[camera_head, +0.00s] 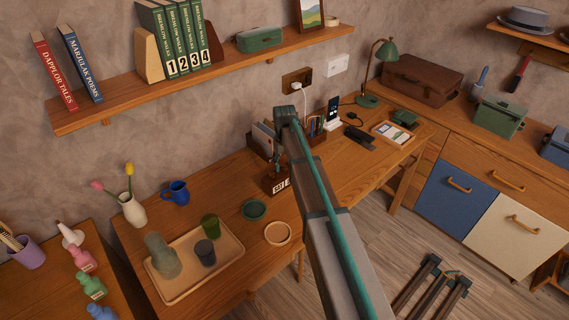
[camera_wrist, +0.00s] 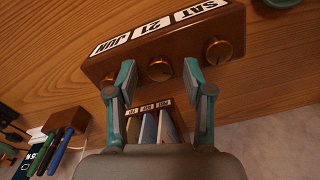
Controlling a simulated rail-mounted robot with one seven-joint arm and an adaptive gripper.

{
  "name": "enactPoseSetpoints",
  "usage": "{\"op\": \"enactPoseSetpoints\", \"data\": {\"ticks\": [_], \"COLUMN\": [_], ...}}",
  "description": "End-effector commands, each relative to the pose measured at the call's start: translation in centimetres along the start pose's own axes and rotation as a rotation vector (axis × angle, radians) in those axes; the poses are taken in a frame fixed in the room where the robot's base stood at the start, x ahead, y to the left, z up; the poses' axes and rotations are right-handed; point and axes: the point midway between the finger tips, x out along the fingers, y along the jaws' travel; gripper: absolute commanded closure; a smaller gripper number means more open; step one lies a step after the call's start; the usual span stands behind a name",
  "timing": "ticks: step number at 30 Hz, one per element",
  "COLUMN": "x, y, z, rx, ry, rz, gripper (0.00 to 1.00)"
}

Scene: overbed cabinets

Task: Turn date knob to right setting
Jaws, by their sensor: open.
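A brown wooden calendar block (camera_wrist: 190,35) fills the upper middle of the wrist view. Its white cards read SAT, 21 and JUN, seen upside down. Three round brass knobs sit along its near side: one below SAT (camera_wrist: 219,51), one below 21 (camera_wrist: 160,68), and one below JUN (camera_wrist: 108,82), partly hidden by a finger. My gripper (camera_wrist: 159,72) is open, with its teal fingers on either side of the middle knob; I cannot tell whether they touch it. In the head view the calendar (camera_head: 278,187) stands on the desk, partly hidden behind my arm.
A file holder (camera_wrist: 155,120) stands close behind the calendar in the wrist view. A pen holder (camera_wrist: 66,122) is at its left. In the head view, a tray with cups (camera_head: 228,258) and a green dish (camera_head: 254,209) lie left of my arm. A shelf (camera_head: 120,112) runs above the desk.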

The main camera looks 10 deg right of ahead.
Motion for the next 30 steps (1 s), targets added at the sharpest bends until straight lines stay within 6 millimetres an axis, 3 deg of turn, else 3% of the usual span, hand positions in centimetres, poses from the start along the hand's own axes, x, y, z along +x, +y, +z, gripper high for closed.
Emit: {"op": "enactPoseSetpoints", "data": {"ticks": [10,19,30], "x": [0.33,0.31,0.32], "y": [0.00,0.00,0.00], "z": [0.00,0.00,0.00], "rx": [0.000,0.000,0.033], "ry": [0.000,0.000,0.000], "rz": [0.000,0.000,0.000], "gripper": [0.49,0.99,1.00]}}
